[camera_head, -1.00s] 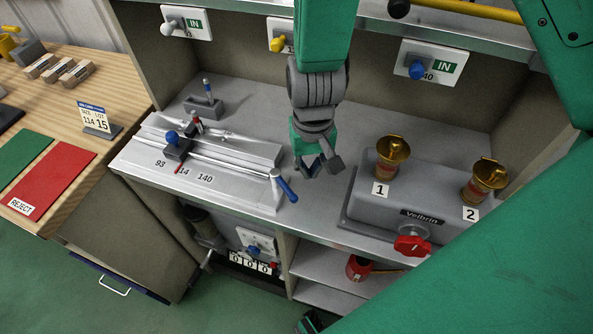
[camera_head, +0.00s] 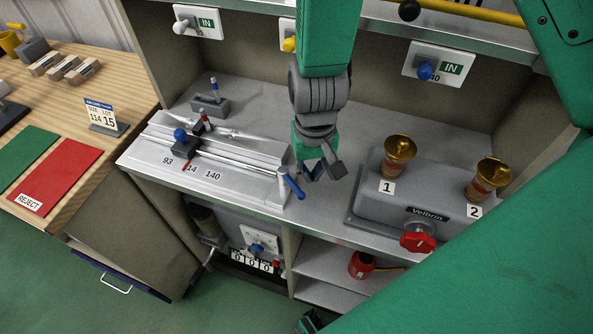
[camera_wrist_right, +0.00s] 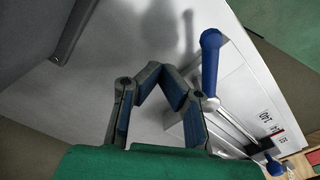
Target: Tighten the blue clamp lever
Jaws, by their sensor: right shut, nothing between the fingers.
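The blue clamp lever (camera_head: 293,186) sits at the right end of the grey sliding fixture (camera_head: 235,185) on the bench, tilted down toward the front edge. My right gripper (camera_head: 320,170) is just right of the lever, over the bare bench top, shut and empty. In the right wrist view the lever's blue handle (camera_wrist_right: 211,55) stands right of the fingertips (camera_wrist_right: 158,72), with a visible gap between. The handle joins a metal pivot at the rail's end. My left gripper is not in view.
A blue-knobbed slide (camera_head: 181,137) sits on the fixture's scale. Right of my gripper is a grey machine (camera_head: 400,205) with two brass cups and a red knob (camera_head: 417,242). A small grey stand (camera_head: 210,105) is behind the fixture. Bench top behind the gripper is clear.

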